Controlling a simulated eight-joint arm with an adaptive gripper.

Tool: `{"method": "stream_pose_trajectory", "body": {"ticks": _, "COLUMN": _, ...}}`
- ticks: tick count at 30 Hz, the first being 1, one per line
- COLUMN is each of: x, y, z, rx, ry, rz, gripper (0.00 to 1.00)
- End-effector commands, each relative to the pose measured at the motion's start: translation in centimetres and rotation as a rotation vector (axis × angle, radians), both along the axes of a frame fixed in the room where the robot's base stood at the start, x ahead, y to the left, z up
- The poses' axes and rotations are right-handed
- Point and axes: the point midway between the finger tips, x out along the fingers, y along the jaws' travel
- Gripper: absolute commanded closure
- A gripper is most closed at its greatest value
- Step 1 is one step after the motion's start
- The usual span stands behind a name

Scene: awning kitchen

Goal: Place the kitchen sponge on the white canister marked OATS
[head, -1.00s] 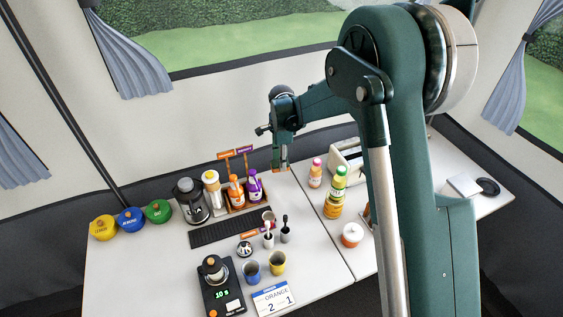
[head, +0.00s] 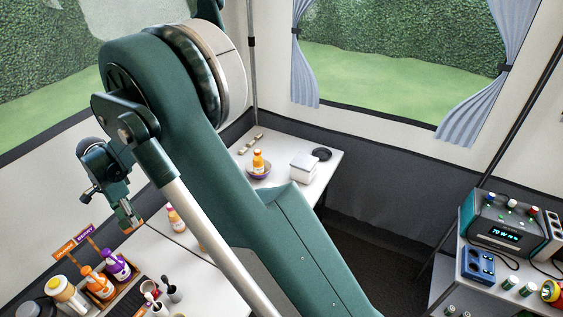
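My gripper (head: 128,218) hangs at the left of the head view, above the near counter and beyond the bottles. Its fingers are small and seen side-on, with an orange-brown patch at the tips. I cannot tell whether that patch is part of the fingers or something held. No sponge can be made out for sure. A white box-like container (head: 303,168) stands on the far counter, right of my arm. No OATS marking is readable on it, so I cannot tell if it is the canister. My gripper is far to its left.
Orange (head: 94,282) and purple (head: 117,264) bottles stand in a rack lower left. My arm hides much of the middle. A side table at right holds a teal device (head: 508,224).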

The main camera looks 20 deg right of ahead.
Motion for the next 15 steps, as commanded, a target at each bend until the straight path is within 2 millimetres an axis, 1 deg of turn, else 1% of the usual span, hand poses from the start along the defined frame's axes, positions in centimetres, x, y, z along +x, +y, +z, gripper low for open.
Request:
{"method": "stream_pose_trajectory", "body": {"ticks": 1, "x": 0.0, "y": 0.0, "z": 1.3, "rx": 0.000, "ry": 0.000, "rz": 0.000, "gripper": 0.75}}
{"method": "stream_pose_trajectory", "body": {"ticks": 6, "x": 0.0, "y": 0.0, "z": 5.5, "rx": 0.000, "ry": 0.000, "rz": 0.000, "gripper": 0.75}}
{"method": "stream_pose_trajectory", "body": {"ticks": 12, "x": 0.0, "y": 0.0, "z": 9.8, "rx": 0.000, "ry": 0.000, "rz": 0.000, "gripper": 0.75}}
{"method": "stream_pose_trajectory", "body": {"ticks": 15, "x": 0.0, "y": 0.0, "z": 11.6, "rx": 0.000, "ry": 0.000, "rz": 0.000, "gripper": 0.75}}
